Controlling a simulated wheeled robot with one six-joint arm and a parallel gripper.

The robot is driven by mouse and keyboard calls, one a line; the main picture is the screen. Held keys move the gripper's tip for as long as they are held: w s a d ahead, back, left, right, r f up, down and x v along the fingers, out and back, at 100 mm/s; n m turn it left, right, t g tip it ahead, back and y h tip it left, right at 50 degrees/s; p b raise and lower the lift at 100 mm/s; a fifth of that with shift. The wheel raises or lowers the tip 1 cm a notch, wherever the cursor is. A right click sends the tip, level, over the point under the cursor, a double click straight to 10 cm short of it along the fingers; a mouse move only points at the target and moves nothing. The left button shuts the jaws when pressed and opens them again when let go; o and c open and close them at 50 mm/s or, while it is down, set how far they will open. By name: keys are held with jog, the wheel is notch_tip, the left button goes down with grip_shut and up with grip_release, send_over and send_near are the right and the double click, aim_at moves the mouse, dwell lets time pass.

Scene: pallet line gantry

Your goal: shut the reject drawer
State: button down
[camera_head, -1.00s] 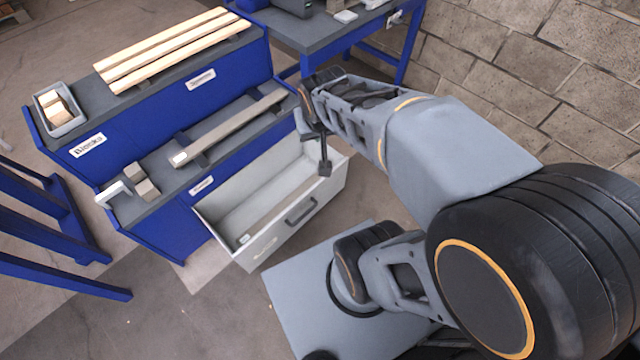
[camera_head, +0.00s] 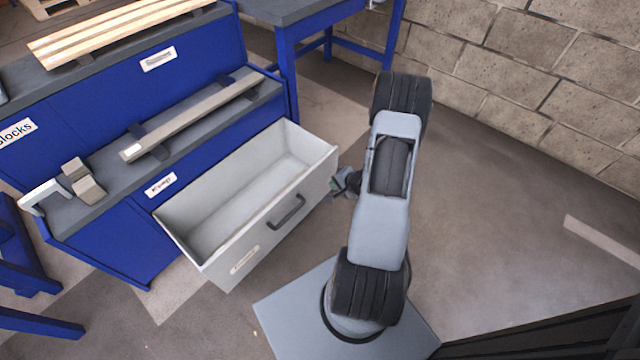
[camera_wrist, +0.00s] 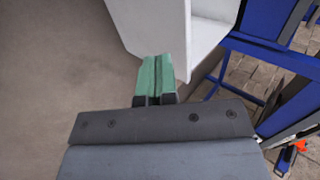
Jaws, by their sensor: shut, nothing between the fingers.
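The reject drawer (camera_head: 216,258) is a pale grey drawer with a dark handle (camera_head: 287,211) and a small label on its front. It stands pulled out of the blue cabinet (camera_head: 100,247), and its inside looks empty. My gripper (camera_head: 338,184) is just off the right end of the drawer front, partly hidden behind my arm. In the wrist view my gripper's green fingers (camera_wrist: 155,75) are together with nothing between them. The pale drawer (camera_wrist: 150,25) lies just ahead of them there. I cannot tell whether they touch it.
A grey bar (camera_head: 190,118) and grey blocks (camera_head: 83,180) lie on the cabinet's lower ledge. Wooden slats (camera_head: 120,32) lie on its upper top. A blue table (camera_head: 285,12) stands behind. The floor right of my arm is open up to the block wall (camera_head: 540,70).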

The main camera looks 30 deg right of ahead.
aim_at(307, 178)
jog(key=b+x, duration=0.1)
jog(key=x, duration=0.3)
jog(key=b+x, duration=0.2)
jog(key=x, duration=0.1)
jog(key=r+b+x, duration=0.1)
jog(key=b+x, duration=0.1)
jog(key=x, duration=0.2)
jog(key=shift+w+a+f, duration=0.25)
jog(key=shift+w, duration=0.35)
jog(key=shift+w+a+r+b, duration=0.1)
jog(key=shift+w+a+b, duration=0.15)
jog(key=shift+w, duration=0.45)
jog(key=shift+w, duration=0.15)
